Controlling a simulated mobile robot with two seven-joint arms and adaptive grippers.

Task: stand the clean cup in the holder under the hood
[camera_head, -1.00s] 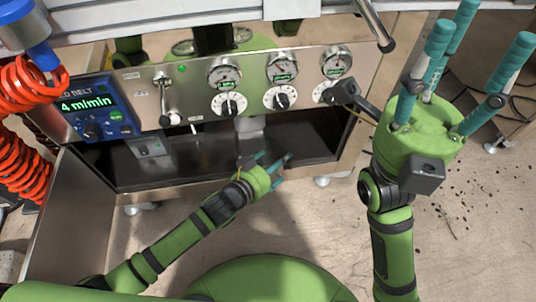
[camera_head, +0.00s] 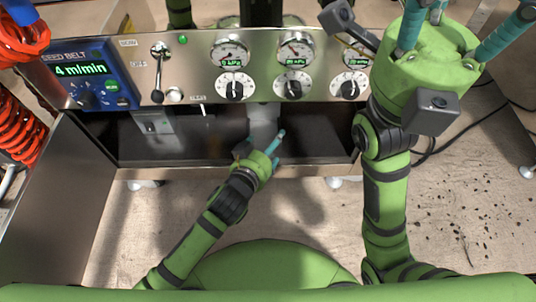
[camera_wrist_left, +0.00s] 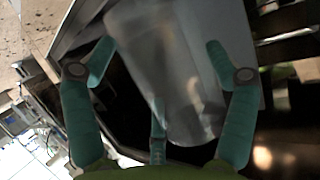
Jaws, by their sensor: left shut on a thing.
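The cup (camera_wrist_left: 170,70) is clear and greyish in the left wrist view, between the teal fingers of my left gripper (camera_head: 268,143), which is shut on it. In the head view the gripper is at the front of the dark recess under the instrument panel. A pale grey shape (camera_head: 263,118) shows just beyond its fingers there; I cannot tell whether it is the cup or part of the machine. The holder cannot be made out. My right gripper (camera_head: 453,28) is raised at the right, fingers spread and seemingly empty, some tips cut off by the picture's top edge.
The steel panel (camera_head: 205,70) with gauges, knobs and a lever overhangs the recess (camera_head: 320,135). A blue belt control box (camera_head: 95,85) and red coiled hoses (camera_head: 20,125) are at the left. The floor right of the machine is open, with dark crumbs (camera_head: 455,210).

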